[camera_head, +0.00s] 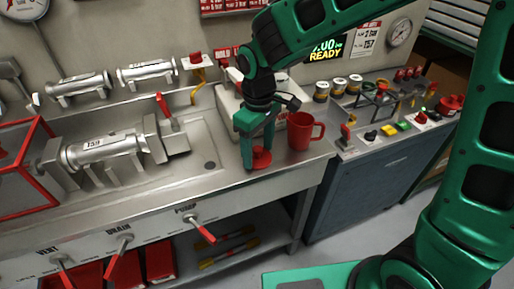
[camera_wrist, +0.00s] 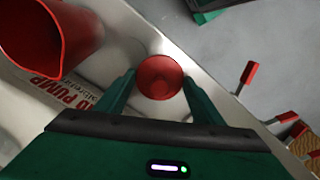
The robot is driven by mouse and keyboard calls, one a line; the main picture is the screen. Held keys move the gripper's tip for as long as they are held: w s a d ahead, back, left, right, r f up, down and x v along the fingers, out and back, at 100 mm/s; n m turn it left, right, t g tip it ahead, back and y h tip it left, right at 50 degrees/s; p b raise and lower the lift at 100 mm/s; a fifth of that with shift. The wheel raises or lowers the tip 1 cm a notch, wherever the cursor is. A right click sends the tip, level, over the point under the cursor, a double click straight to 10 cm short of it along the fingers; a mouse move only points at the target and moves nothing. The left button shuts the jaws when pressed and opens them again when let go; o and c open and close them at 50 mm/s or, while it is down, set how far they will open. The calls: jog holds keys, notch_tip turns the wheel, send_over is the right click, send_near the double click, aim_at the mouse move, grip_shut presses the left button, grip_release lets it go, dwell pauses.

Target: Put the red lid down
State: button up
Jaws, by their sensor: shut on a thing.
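The red lid (camera_head: 262,158) is small and round. It is between the fingers of my gripper (camera_head: 257,155), low over the steel counter beside the red mug. In the wrist view the lid (camera_wrist: 160,77) shows as a red disc between the two green fingertips (camera_wrist: 159,88). My gripper is shut on it. I cannot tell whether the lid touches the counter. The red mug (camera_head: 300,131) stands upright just right of my gripper. The mug (camera_wrist: 45,40) also shows at upper left in the wrist view.
The steel counter (camera_head: 205,190) has bare room left of my gripper, and its front edge is close. A white box (camera_head: 232,98) stands behind. A metal cylinder fixture (camera_head: 105,148) lies in the sink area. Red-handled levers (camera_head: 203,230) stick out in front. A blue cabinet (camera_head: 355,190) stands at right.

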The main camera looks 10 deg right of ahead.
aim_at(258, 149)
jog(key=o, duration=1)
jog(key=shift+f, duration=0.1)
notch_tip(258, 149, up, 12)
jog(key=shift+r, duration=0.15)
